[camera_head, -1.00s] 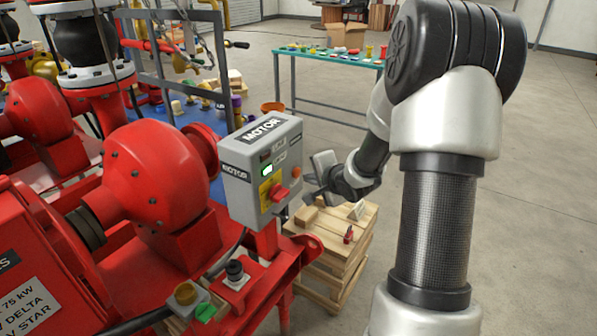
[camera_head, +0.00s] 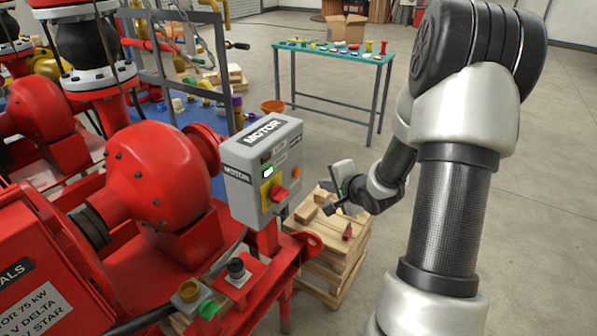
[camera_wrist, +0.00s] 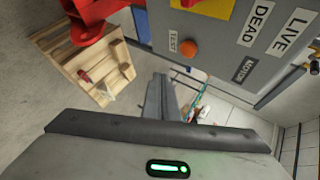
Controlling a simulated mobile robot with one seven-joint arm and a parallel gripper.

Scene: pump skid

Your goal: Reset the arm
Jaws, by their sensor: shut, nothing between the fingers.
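My arm (camera_head: 445,215) rises on the right of the head view and bends down to my gripper (camera_head: 336,210). My gripper is shut and empty, with its fingers pointing left, to the right of the grey motor control box (camera_head: 262,172) and apart from it. The box has a red switch on a yellow plate, a lit green indicator and an orange button. In the wrist view, my closed fingers (camera_wrist: 158,98) show at the centre, and the box (camera_wrist: 215,40) fills the upper right with its orange button and labels.
Stacked wooden pallets (camera_head: 330,245) stand below my gripper, with a small red item (camera_head: 347,231) on top. Red pump machinery (camera_head: 150,180) fills the left. A green-topped table (camera_head: 335,52) with small items stands behind. The floor at right is open.

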